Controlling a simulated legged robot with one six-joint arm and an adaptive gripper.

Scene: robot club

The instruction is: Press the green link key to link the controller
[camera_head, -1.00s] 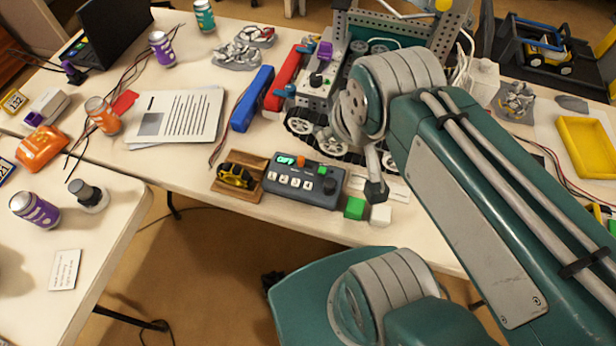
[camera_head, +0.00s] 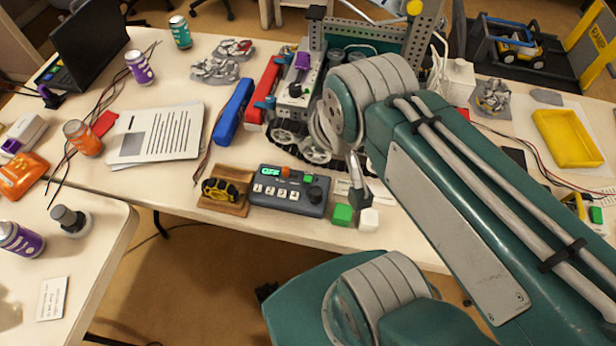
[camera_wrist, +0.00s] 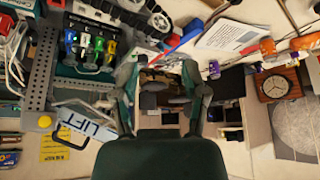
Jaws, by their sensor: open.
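The controller (camera_head: 289,192) is a dark grey-blue box near the front edge of the table. Its small display (camera_head: 270,171) shows green letters that look like "OFF". A row of white keys, an orange button (camera_head: 285,171) and a dark knob (camera_head: 314,194) are on top. The small green key (camera_head: 308,179) sits right of the orange button. My gripper (camera_head: 359,194) is right of the controller, apart from the green key and partly hidden behind my arm. In the wrist view my gripper (camera_wrist: 163,92) has its fingers spread with nothing held; the controller cannot be made out there.
A tracked robot (camera_head: 300,100) stands behind, beside a blue bar (camera_head: 233,112). Papers (camera_head: 155,132) lie left.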

